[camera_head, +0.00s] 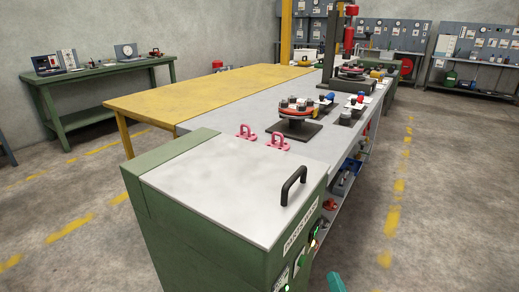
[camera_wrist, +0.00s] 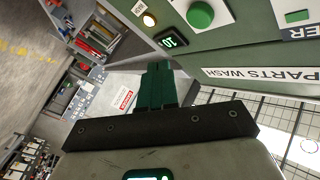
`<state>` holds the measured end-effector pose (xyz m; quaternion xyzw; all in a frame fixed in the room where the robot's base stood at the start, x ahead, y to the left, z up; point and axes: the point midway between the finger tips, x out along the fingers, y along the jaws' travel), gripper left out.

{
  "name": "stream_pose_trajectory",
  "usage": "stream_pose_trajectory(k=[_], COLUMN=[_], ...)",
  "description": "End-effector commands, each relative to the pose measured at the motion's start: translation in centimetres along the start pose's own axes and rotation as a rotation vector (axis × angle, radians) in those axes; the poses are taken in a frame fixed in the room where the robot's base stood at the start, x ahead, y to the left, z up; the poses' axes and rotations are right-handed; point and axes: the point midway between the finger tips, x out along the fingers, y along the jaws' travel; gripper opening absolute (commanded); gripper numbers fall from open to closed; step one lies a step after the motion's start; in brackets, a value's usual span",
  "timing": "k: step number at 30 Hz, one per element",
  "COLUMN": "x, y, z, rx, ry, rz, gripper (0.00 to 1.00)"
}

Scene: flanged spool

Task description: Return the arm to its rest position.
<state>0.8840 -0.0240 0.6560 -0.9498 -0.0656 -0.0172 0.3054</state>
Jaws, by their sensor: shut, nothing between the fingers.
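My gripper (camera_wrist: 157,88) shows in the wrist view with its two green fingers together and nothing between them. It is beside the front panel of the green parts wash cabinet (camera_wrist: 245,60), apart from it as far as I can see. In the head view only a small teal tip shows at the bottom edge, right of the cabinet; it looks like part of my arm or gripper. The rest of my arm is out of that view.
The parts wash cabinet's grey lid (camera_head: 225,185) has a black handle (camera_head: 293,186). Two pink clamps (camera_head: 278,141) and a flanged fixture (camera_head: 297,110) stand on the bench behind. Shelves with tools (camera_head: 346,178) lie below. The concrete floor (camera_head: 440,220) at right is clear.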

Motion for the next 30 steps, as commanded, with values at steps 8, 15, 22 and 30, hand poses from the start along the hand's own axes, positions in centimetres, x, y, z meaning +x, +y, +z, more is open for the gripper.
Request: stream_pose_trajectory(k=[8, 15, 22, 30], x=[-5.6, -13.9, -23.7, -32.5], y=[4.7, 6.8, 6.2, 3.9], z=[1.5, 2.7, 3.1, 2.1], rx=[-0.142, -0.252, -0.329, -0.377], ry=[-0.254, -0.592, -0.969, -1.309], rz=[0.33, 0.543, 0.636, 0.632], gripper=[0.0, 0.0, 0.0, 0.0])
